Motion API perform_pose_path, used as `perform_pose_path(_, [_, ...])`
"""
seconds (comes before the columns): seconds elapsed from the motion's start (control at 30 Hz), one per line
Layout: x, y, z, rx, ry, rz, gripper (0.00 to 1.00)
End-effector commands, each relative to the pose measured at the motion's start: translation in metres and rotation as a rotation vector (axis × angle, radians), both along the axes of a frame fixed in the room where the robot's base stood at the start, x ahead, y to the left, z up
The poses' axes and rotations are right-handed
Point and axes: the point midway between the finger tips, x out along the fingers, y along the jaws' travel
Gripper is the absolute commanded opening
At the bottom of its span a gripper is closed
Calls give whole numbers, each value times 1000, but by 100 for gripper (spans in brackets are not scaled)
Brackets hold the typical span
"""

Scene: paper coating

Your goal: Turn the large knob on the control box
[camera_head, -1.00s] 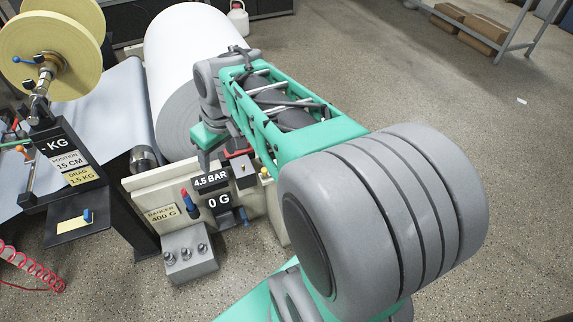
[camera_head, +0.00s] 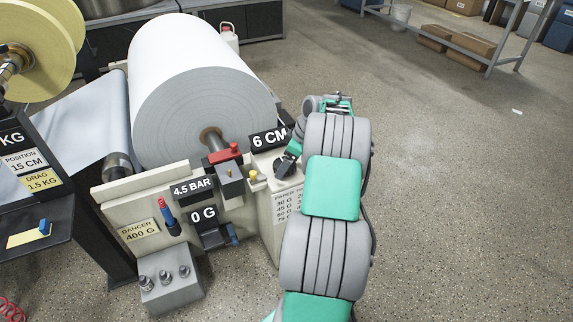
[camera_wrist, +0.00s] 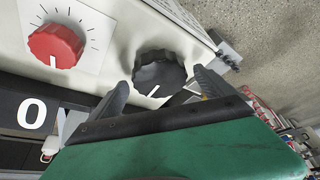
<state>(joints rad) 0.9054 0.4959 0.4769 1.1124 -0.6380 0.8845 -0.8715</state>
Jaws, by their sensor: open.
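In the wrist view, a ribbed black knob (camera_wrist: 158,73) with a white pointer line stands on the pale control box (camera_wrist: 110,80). The open fingers of my gripper (camera_wrist: 163,80) point at it, one on either side. Whether they touch it I cannot tell. A ribbed red knob (camera_wrist: 56,46) sits on a white dial plate with tick marks, left of the black one. In the head view, my gripper (camera_head: 287,160) is at the top of the beige box (camera_head: 262,190), just right of the 6 CM display (camera_head: 269,138). My arm partly hides the box.
A large white paper roll (camera_head: 190,80) stands behind the box. The 4.5 BAR sign (camera_head: 193,187), the 0 G display (camera_head: 203,215) and a small grey box with several knobs (camera_head: 170,280) are to the left. The floor (camera_head: 450,200) at the right is open.

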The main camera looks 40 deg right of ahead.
Motion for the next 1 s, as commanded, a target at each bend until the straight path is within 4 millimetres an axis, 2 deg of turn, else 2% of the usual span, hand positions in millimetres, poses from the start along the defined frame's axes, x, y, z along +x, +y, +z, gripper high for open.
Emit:
perform_pose_path(0.23, [1,0,-1,-1,0,0,93])
perform_pose_path(1.0, [1,0,-1,-1,0,0,31])
